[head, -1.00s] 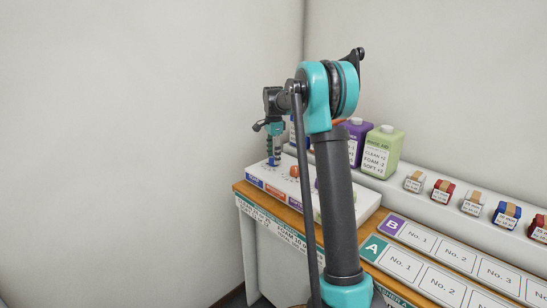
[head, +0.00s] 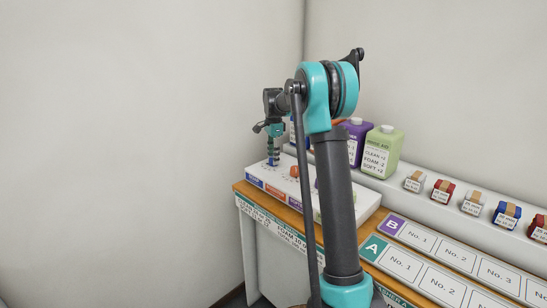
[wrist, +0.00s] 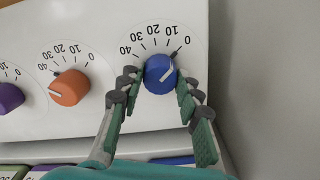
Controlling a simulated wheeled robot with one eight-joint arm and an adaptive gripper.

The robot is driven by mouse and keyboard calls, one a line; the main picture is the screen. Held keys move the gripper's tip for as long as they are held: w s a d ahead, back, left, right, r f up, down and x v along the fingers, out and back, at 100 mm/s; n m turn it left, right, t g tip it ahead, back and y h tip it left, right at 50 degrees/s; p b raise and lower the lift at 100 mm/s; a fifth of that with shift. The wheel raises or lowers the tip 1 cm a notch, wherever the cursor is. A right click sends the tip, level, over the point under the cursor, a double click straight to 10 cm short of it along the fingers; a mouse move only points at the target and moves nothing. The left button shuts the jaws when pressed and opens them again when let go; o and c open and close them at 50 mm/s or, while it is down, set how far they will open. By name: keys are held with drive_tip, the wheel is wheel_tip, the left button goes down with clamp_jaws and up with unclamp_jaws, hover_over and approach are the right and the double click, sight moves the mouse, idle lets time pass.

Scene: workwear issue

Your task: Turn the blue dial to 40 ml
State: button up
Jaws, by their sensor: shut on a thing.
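The blue dial (wrist: 158,76) is on a white panel in the wrist view, under a printed scale running from 40 at left to 0 at right. In the head view my gripper (head: 273,157) points down at the left end of the white dial box (head: 258,170). The blue dial itself is hidden there by the fingers.
An orange dial (wrist: 69,88) and a purple dial (wrist: 9,98) sit left of the blue one. Purple (head: 355,142) and green (head: 382,152) bottles stand behind the box. Lettered trays (head: 440,245) lie to the right. The wall is close at the left.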

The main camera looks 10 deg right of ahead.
drive_tip(key=shift+n, duration=0.4)
drive_tip(key=n, duration=1.8)
drive_tip(key=shift+n, duration=0.4)
drive_tip(key=o, duration=1.2)
drive_tip(key=shift+c, duration=0.2)
